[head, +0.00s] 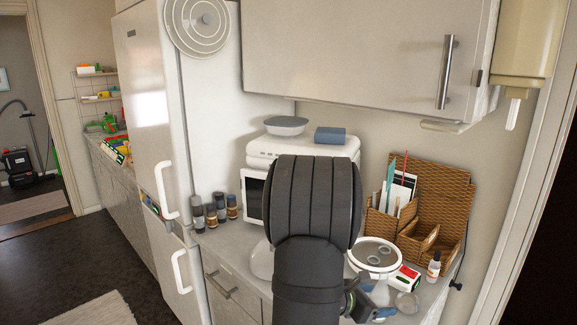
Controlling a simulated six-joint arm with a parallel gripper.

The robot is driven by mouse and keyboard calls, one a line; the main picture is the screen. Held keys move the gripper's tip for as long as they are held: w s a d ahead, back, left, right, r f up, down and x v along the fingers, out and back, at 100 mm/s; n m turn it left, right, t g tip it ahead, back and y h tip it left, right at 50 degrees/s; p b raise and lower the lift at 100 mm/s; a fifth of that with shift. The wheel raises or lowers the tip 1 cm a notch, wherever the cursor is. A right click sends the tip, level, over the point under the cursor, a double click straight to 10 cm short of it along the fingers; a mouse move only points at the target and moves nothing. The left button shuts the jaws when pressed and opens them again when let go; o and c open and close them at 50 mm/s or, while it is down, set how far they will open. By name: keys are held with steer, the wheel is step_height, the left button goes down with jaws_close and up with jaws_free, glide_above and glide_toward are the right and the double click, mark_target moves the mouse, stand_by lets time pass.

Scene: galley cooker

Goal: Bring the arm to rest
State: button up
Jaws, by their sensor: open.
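My arm, dark and thick, fills the lower middle of the head view and rises in front of the counter. My gripper (372,306) shows only in part at the bottom, to the right of the arm's lower link. It is open, and I see nothing held in it.
A white microwave (258,150) stands behind my arm, with a grey bowl (286,125) and a blue box (330,135) on top. Several jars stand left of it. A wicker organiser (443,205), a small bottle (434,265) and a red-and-white box (407,277) crowd the right. A wall cupboard (350,55) hangs above.

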mark_target(385, 288)
steer(key=v, duration=1)
steer(key=x, duration=1.3)
steer(key=shift+f, duration=0.25)
steer(key=r, duration=0.2)
steer(key=s+r, duration=0.1)
steer(key=r, duration=0.2)
steer(key=shift+d+r, duration=0.15)
steer(key=shift+r, duration=0.05)
steer(key=shift+s+d+r, duration=0.25)
steer(key=shift+s, duration=0.2)
steer(key=shift+w+a, duration=0.1)
